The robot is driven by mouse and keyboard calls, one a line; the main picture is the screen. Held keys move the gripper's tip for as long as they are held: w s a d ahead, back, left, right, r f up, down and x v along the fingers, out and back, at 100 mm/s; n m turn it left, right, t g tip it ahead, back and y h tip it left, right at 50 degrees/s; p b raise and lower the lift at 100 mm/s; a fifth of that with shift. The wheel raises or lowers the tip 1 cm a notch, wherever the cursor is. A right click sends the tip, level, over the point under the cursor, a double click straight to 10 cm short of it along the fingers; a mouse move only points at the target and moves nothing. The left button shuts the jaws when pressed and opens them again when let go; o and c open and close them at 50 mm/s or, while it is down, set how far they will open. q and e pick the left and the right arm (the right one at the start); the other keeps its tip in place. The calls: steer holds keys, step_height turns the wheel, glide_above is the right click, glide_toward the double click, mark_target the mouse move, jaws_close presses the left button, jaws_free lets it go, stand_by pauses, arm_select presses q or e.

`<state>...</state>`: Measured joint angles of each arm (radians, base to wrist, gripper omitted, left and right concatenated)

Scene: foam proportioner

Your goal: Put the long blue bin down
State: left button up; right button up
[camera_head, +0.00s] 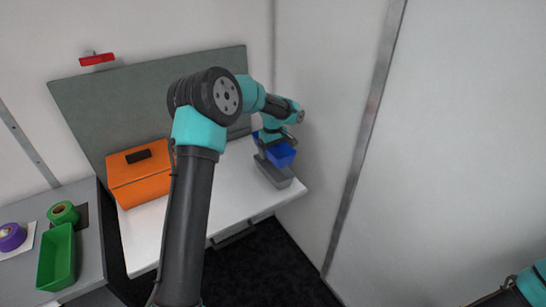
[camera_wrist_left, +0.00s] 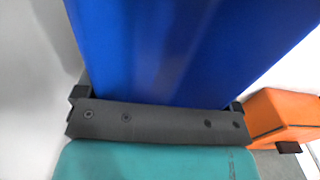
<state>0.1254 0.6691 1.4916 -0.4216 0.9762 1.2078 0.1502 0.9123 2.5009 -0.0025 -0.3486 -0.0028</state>
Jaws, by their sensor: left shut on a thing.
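The long blue bin (camera_head: 281,153) is at the far right end of the white table (camera_head: 220,205) in the head view. My left gripper (camera_head: 272,137) is shut on it and reaches over from the left. In the left wrist view the blue bin (camera_wrist_left: 180,50) fills the upper middle, in front of the dark gripper body (camera_wrist_left: 155,118). A grey bin (camera_head: 274,174) stands on the table just below the blue bin. I cannot tell whether the two bins touch. My arm hides part of the blue bin.
An orange box (camera_head: 138,178) stands at the table's left back, before a grey panel (camera_head: 110,100). A green bin (camera_head: 57,258), green roll (camera_head: 63,213) and purple roll (camera_head: 11,237) are on the grey side table. A white wall (camera_head: 325,110) is close right of the bins.

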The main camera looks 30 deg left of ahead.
mark_target(273, 153)
arm_select(q)
steer(key=shift+w+a+f, duration=0.15)
steer(key=shift+w+a, duration=0.05)
steer(key=shift+w, duration=0.05)
steer(key=shift+f, duration=1.65)
steer(key=shift+f, duration=0.6)
steer(key=o, duration=0.7)
step_height(273, 153, up, 13)
steer(key=shift+r, duration=0.1)
